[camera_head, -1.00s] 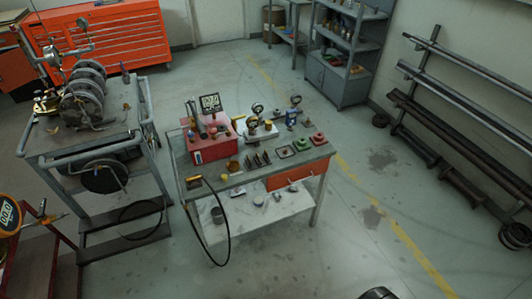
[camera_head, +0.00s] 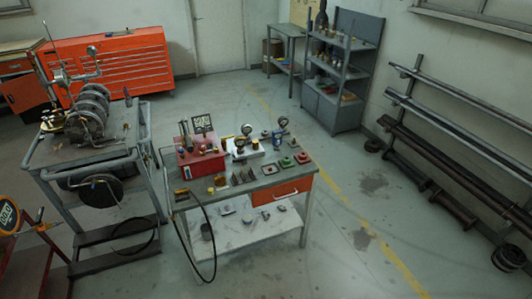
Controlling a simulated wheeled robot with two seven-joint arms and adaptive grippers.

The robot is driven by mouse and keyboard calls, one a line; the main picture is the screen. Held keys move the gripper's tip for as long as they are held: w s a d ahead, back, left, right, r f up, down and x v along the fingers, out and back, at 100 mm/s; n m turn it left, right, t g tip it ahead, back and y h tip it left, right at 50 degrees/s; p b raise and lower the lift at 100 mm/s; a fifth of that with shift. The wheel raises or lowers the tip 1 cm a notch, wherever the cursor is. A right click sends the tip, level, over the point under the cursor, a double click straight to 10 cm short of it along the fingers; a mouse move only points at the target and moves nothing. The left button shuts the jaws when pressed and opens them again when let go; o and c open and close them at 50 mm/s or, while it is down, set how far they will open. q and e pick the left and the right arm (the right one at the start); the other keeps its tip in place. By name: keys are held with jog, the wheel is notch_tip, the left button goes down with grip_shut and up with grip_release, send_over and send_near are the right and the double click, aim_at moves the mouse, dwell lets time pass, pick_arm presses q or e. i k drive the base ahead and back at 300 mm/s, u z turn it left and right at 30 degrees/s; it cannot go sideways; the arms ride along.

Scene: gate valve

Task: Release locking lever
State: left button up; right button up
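No gripper of mine shows in the head view. A grey cart (camera_head: 52,174) at the left carries a metal assembly (camera_head: 92,108) with several round, disc-like sections and upright fittings. A workbench (camera_head: 228,199) in the middle holds a red box (camera_head: 201,163) with a small display (camera_head: 202,123) above it, and fittings with round gauges (camera_head: 246,129) (camera_head: 283,122). I cannot make out which part is the locking lever; it is too small or hidden at this distance.
A black hose (camera_head: 205,232) hangs from the workbench's front left. A red stand with an orange-rimmed gauge (camera_head: 8,215) is at the lower left. An orange tool cabinet (camera_head: 120,68), grey shelves (camera_head: 335,112) and a pipe rack (camera_head: 440,120) line the walls.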

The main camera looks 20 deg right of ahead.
aim_at(244, 158)
jog(key=z, duration=0.55)
jog(key=i, duration=1.25)
jog(key=k, duration=0.55)
jog(key=z, duration=0.6)
jog(key=i, duration=1.15)
jog(key=u, duration=0.5)
